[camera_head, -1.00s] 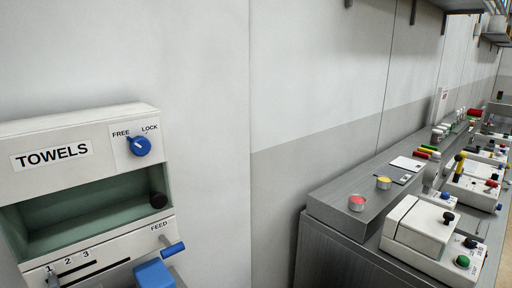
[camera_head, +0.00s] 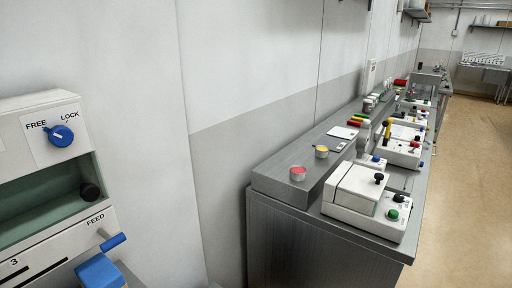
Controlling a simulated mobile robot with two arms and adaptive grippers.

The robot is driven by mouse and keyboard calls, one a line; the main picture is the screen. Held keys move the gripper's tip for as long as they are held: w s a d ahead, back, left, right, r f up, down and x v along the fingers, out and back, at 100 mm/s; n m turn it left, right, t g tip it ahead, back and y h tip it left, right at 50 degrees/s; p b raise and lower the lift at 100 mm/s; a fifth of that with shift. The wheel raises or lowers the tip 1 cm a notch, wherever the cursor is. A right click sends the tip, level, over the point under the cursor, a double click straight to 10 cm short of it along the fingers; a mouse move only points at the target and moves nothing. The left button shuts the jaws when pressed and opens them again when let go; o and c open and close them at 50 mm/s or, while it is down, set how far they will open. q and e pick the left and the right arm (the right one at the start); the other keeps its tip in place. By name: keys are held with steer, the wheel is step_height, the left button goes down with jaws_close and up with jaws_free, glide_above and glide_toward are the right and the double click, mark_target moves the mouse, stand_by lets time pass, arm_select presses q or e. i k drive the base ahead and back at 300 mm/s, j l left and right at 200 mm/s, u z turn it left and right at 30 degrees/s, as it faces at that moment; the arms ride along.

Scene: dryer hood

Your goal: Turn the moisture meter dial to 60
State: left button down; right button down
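I cannot make out a moisture meter with a dial marked 60. Several white bench instruments with coloured knobs stand on the metal bench. The nearest white instrument (camera_head: 349,188) has a closed lid, a black knob (camera_head: 398,198) and a green knob (camera_head: 393,214); its small labels are unreadable. Behind it is another white instrument (camera_head: 400,150) with a yellow upright part and a red knob. Neither of my grippers shows in the head view.

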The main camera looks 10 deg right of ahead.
mark_target(398, 197)
steer(key=z, duration=1.45)
steer(key=i+l+u, duration=0.15)
steer(key=l+u, duration=1.3)
steer(key=i+l, duration=0.05)
